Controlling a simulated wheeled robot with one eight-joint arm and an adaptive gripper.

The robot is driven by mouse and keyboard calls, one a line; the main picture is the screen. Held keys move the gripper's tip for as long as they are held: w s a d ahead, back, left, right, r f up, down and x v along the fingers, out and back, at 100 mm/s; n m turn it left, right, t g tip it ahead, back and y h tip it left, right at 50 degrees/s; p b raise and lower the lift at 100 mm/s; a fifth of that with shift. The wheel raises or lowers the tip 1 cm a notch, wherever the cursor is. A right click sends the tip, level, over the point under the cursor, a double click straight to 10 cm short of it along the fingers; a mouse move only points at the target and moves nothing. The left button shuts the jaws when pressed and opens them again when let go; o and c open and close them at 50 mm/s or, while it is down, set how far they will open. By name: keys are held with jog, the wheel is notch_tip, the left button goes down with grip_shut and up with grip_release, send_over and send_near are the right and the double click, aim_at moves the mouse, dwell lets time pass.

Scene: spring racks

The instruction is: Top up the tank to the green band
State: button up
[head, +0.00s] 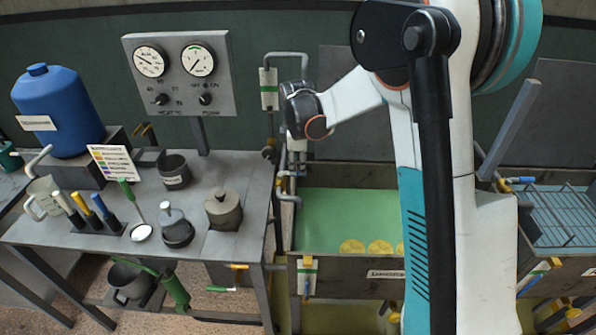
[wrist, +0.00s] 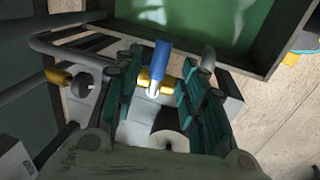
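The tank (head: 340,201) holds green liquid, with several yellow discs at its near edge in the head view. Its corner and green inside (wrist: 198,22) also show at the top of the wrist view. A blue valve lever (wrist: 161,58) with yellow fittings and a white stub sits in the wrist view. My gripper (wrist: 163,76) is open, with the lever between its teal-padded fingers; I see no clear contact. In the head view my gripper (head: 306,112) is at the pipes by the tank's back left corner.
A panel (head: 217,101) with two gauges and knobs stands behind the workbench (head: 80,238). The bench carries a blue jug (head: 60,105), pots and colored-handled tools. Pipes (head: 284,190) run between bench and tank. A wire rack (head: 565,210) stands at the right.

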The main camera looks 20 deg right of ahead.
aim_at(298, 171)
jog(key=shift+w+d+f, duration=0.1)
jog(key=shift+w+f, duration=0.1)
jog(key=shift+f, duration=0.8)
jog(key=shift+w+f, duration=0.2)
jog(key=shift+f, duration=0.8)
jog(key=shift+c, duration=0.3)
grip_shut()
